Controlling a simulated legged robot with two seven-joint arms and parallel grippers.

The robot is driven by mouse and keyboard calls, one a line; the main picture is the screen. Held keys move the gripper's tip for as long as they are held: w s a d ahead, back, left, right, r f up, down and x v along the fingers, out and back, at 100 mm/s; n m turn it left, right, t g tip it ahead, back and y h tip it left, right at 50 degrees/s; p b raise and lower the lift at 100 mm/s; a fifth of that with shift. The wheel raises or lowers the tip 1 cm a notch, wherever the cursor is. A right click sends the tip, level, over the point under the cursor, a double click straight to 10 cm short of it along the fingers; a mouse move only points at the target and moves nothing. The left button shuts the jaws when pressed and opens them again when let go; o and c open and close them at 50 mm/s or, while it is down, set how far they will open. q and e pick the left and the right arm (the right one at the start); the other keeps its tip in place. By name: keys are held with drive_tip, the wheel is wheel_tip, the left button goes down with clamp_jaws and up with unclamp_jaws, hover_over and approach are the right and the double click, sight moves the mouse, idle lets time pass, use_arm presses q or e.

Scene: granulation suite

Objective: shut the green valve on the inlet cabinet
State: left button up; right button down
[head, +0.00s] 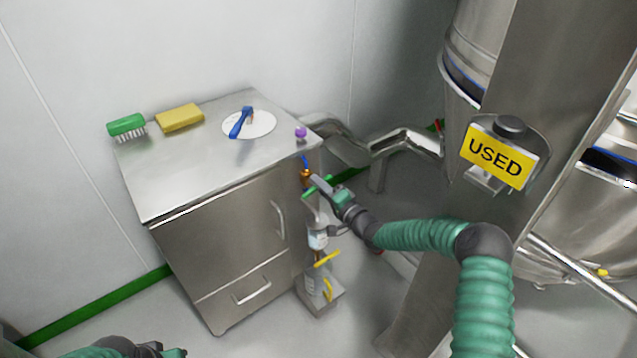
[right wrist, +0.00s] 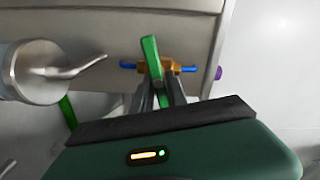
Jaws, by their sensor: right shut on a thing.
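The green valve handle (head: 309,194) is on the right side of the steel inlet cabinet (head: 215,245), just below its top edge. In the right wrist view the green handle (right wrist: 150,55) stands nearly upright in the picture, crossing the brass valve body (right wrist: 168,68) with blue pipe ends on both sides. My right gripper (head: 322,187) is shut on the green handle; its fingers (right wrist: 160,90) hide the handle's lower part. My left gripper (head: 165,351) shows only partly at the bottom left edge, away from the cabinet; its jaws are unclear.
On the cabinet top are a green brush (head: 127,125), a yellow sponge (head: 180,117), a white disc (head: 262,125) with a blue tool (head: 240,122), and a purple knob (head: 300,133). Yellow handles (head: 327,259) sit below the valve. A steel vessel with a USED sign (head: 497,157) stands right.

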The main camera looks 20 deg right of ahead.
drive_tip(key=shift+d+f+m, duration=0.1)
drive_tip(key=shift+d+m, duration=0.05)
drive_tip(key=shift+m, duration=0.65)
drive_tip(key=shift+d+f+m, duration=0.1)
drive_tip(key=shift+d+m, duration=0.05)
drive_tip(key=shift+m, duration=0.65)
drive_tip(key=c, duration=1.7)
unclamp_jaws()
drive_tip(key=shift+c, duration=0.2)
drive_tip(key=o, duration=0.4)
drive_tip(key=shift+w+f, duration=0.1)
